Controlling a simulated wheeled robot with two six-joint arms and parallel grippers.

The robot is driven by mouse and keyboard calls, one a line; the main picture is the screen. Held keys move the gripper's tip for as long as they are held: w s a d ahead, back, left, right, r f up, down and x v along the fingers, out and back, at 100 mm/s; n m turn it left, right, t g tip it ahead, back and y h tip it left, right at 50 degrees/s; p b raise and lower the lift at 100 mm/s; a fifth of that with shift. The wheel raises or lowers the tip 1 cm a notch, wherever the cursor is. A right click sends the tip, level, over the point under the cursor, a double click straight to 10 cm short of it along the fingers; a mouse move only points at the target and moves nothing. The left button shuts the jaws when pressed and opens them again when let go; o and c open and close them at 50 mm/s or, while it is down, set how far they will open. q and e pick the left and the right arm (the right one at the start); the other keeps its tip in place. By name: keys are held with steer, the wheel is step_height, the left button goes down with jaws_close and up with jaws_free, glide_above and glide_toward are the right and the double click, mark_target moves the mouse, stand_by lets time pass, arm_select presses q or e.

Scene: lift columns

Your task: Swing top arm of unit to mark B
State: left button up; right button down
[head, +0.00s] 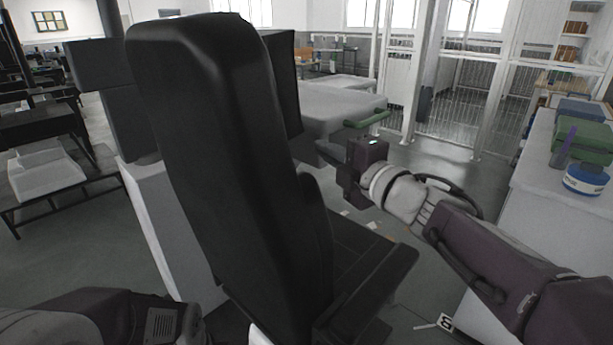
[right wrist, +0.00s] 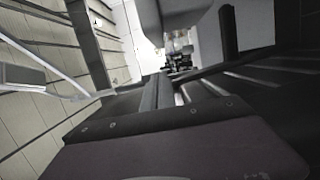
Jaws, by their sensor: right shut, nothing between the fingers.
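A light grey box-like head (head: 335,104), apparently the unit's top arm, stands beyond the black chair. A green handle (head: 366,118) shows at its near right edge. My right gripper (head: 332,154) is shut and empty, just below and in front of the green handle; I see no hold on it. The right wrist view shows its dark fingers (right wrist: 172,92) close up, with no handle between them. A small floor plate (head: 445,322) at the bottom right bears a character like B or 8. My left arm shows at the bottom left; its gripper is out of view.
The tall black chair back (head: 215,130) blocks the centre left, with its armrest (head: 375,285) below my right gripper. A white counter (head: 560,190) with a green box (head: 582,143) and blue tub (head: 586,180) stands at right.

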arm_select(q)
steer(key=shift+a+f, duration=0.1)
steer(key=shift+f, duration=0.55)
arm_select(e)
steer(key=w+a, duration=0.2)
steer(key=w, duration=0.9)
steer(key=shift+w+a+f, duration=0.15)
steer(key=shift+w+f, duration=0.1)
steer(key=shift+f, duration=0.15)
